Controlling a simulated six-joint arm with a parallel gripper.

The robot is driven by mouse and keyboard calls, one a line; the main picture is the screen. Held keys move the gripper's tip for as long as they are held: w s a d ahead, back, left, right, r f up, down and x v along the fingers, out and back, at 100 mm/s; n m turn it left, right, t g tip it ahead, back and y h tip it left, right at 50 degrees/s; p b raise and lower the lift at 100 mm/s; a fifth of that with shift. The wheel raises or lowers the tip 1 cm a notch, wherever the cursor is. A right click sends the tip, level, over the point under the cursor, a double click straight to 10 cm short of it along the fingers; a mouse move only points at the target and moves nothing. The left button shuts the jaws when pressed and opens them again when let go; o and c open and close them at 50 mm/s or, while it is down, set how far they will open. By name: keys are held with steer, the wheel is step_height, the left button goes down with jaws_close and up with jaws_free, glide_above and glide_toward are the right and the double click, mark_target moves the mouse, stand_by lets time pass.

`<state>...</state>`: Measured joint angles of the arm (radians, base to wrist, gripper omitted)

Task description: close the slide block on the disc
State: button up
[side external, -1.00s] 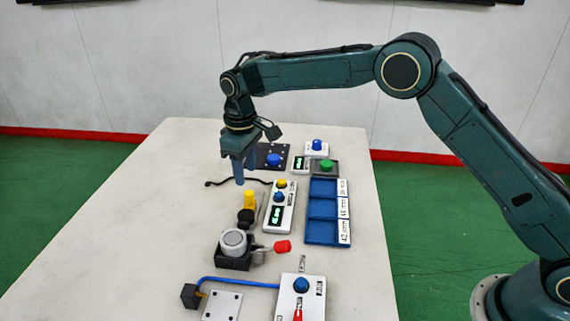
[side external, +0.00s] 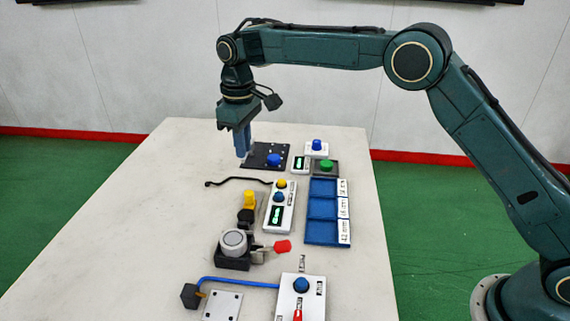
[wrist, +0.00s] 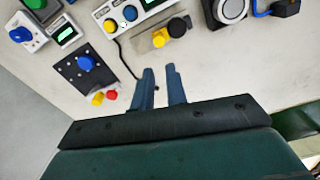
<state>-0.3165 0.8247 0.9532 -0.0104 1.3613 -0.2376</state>
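My gripper (side external: 243,155) hangs above the far part of the table, at the left edge of a black plate with a blue knob. In the wrist view my gripper (wrist: 160,69) shows two blue fingers apart, with nothing between them. A round light-grey disc-like part (side external: 234,239) sits on a black block (side external: 233,261) nearer the camera, well away from my gripper. A lever with a red handle (side external: 282,246) lies to its right. The grey part is cut off at the top of the wrist view (wrist: 231,8). I cannot tell which part is the slide block.
The black plate (side external: 259,153) carries a blue knob (side external: 274,160). Small yellow (wrist: 97,99) and red (wrist: 112,95) pieces lie beside it. A yellow-and-black fitting (side external: 248,201), a control box (side external: 281,215) and a blue tray (side external: 309,240) stand nearer. The table's left side is clear.

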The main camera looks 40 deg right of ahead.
mark_target(249, 201)
steer(key=shift+w+d+f, duration=0.15)
steer(key=shift+w+d, duration=0.05)
steer(key=shift+d, duration=0.05)
jaws_close()
steer(key=w+d+f+y, duration=0.1)
steer(key=d+f+y, duration=0.1)
steer(key=d, duration=0.4)
steer(key=w+d+f+n+t+y, duration=0.1)
steer(key=d+f+y, duration=0.2)
steer(key=d+y, duration=0.2)
steer(key=shift+d, duration=0.85)
steer(key=shift+a+f, duration=0.1)
steer(key=x, duration=0.9)
steer(key=shift+a+f, duration=0.1)
steer(key=shift+a, duration=0.1)
steer(key=shift+s+a, duration=0.4)
steer(key=shift+a, duration=0.3)
steer(key=shift+s+a+f, duration=0.1)
steer(key=shift+s+a, duration=0.25)
steer(key=shift+a, duration=0.2)
steer(key=shift+s+a, duration=0.35)
steer(key=shift+a, duration=0.2)
steer(key=shift+a, duration=0.1)
